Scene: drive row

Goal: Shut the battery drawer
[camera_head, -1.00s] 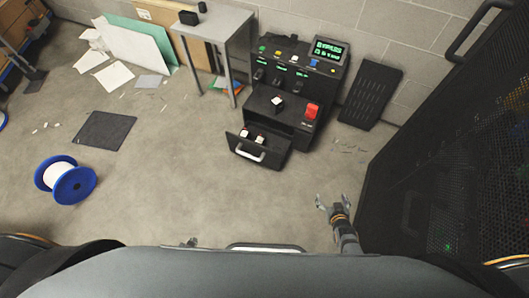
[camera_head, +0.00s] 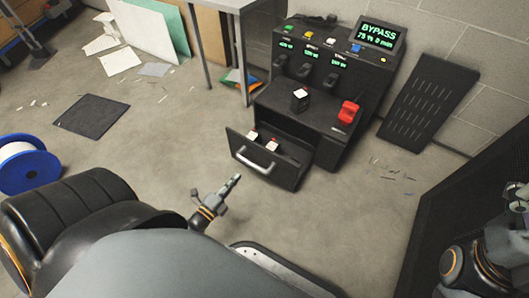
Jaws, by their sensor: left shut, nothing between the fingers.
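The battery drawer (camera_head: 290,174) stands open at the bottom of the black console (camera_head: 345,90). It is pulled out toward me, with a pale bar handle (camera_head: 256,160) on its front. Small dark blocks with white and red tops (camera_head: 272,145) sit inside. My left gripper (camera_head: 235,180) is shut and empty. It appears just in front of the drawer, below the handle in the picture, with a visible gap. My right arm (camera_head: 470,268) is at the right edge. Only part of what may be its gripper shows there, so its jaws cannot be read.
The console's screen (camera_head: 379,35) reads BYPASS. A red part (camera_head: 348,111) sits on its ledge. A dark slotted panel (camera_head: 428,103) leans on the wall. A dark cabinet (camera_head: 440,220) stands at right. A cable spool (camera_head: 28,165) and a mat (camera_head: 92,116) lie left. Floor before the drawer is open.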

